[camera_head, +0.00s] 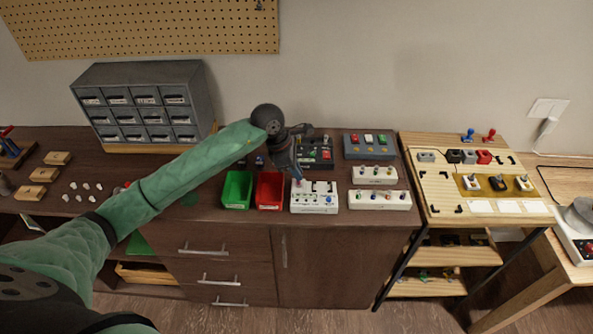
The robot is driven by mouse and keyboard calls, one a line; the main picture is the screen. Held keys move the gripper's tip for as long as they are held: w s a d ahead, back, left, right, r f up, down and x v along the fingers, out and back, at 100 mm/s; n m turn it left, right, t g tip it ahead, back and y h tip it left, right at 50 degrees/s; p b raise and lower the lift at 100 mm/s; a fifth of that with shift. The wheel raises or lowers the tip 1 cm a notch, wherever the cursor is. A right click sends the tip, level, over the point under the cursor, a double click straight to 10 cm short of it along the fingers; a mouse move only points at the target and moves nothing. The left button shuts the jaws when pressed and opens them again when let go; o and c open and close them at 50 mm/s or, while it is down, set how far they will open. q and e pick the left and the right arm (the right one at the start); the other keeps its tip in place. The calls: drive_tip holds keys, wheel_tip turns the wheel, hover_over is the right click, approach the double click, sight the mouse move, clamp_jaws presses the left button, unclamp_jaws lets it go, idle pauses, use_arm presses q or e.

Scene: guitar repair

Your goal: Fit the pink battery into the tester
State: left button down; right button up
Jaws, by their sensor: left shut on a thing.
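My left gripper (298,178) reaches in from the left and points down over the back left part of a white box (328,209). The box has small knobs and a blue button on top, and it looks like the tester. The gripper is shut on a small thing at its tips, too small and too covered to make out. I cannot pick out the pink battery's colour anywhere. I cannot tell whether the held thing touches the box. My right gripper is not in view.
A green bin (237,190) and a red bin (269,191) stand left of the white box. Two white strips with knobs (380,199) lie to its right. Dark and blue-grey boxes (369,146) stand behind. A drawer cabinet (140,100) and a wooden board (440,185) flank the worktop.

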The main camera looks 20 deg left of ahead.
use_arm(q)
drive_tip(key=shift+f+b, duration=1.25)
drive_tip(key=shift+f, duration=0.1)
idle(0.3)
drive_tip(key=c, duration=1)
unclamp_jaws()
drive_tip(key=shift+r+p, duration=0.5)
drive_tip(key=shift+r, duration=3.05)
